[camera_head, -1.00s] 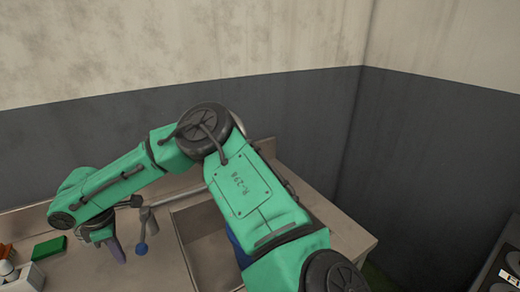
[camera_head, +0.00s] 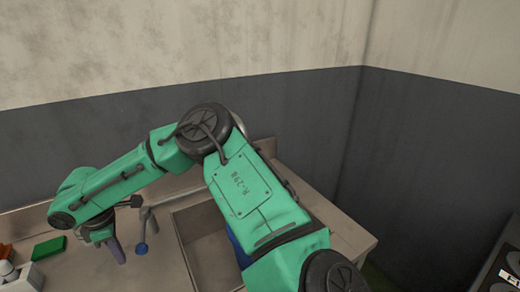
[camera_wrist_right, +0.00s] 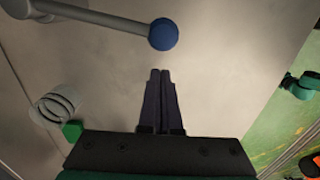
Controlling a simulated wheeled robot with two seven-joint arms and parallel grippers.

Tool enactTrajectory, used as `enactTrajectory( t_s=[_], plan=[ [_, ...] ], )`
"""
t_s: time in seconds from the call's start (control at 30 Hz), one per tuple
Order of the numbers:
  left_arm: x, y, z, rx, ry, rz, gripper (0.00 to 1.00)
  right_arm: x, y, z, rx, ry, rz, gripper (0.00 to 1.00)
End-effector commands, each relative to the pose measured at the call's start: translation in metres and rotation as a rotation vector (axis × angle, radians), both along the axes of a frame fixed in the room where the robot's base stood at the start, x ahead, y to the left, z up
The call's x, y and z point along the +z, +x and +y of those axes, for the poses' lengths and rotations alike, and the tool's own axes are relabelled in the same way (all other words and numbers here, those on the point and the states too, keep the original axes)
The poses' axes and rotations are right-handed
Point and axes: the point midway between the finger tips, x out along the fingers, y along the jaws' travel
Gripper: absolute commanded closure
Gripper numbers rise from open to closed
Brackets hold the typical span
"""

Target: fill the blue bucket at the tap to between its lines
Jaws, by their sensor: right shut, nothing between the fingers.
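The blue bucket (camera_head: 240,249) is mostly hidden behind my right arm in the head view. Only a blue sliver of it shows, in the sink basin (camera_head: 201,236). The tap's lever ends in a blue ball (camera_head: 141,248), with a grey rod rising behind it. In the wrist view the blue ball (camera_wrist_right: 163,34) sits just beyond my right fingertips, apart from them. My right gripper (camera_head: 117,252) points down beside the ball, on its left in the head view. In the wrist view the right gripper (camera_wrist_right: 160,75) has its fingers together and empty. My left gripper is out of view.
A green block (camera_head: 49,247) lies on the counter at the left, near a white object (camera_head: 20,276) and an orange one (camera_head: 5,252). A dark panelled unit (camera_head: 500,262) stands at the lower right. The wall is close behind the counter.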

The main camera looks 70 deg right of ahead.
Motion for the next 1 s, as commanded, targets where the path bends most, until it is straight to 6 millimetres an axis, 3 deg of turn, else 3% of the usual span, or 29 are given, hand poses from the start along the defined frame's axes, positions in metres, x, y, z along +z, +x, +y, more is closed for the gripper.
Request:
enactTrajectory(
  t_s=[0.53,1.0],
  plan=[
    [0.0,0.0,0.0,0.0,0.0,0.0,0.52,0.0,0.0,0.0,0.0,0.0,0.0,1.0],
    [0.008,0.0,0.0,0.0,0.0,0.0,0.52,0.001,-0.014,-0.019,-0.001,0.0,0.001,1.0]
  ],
)
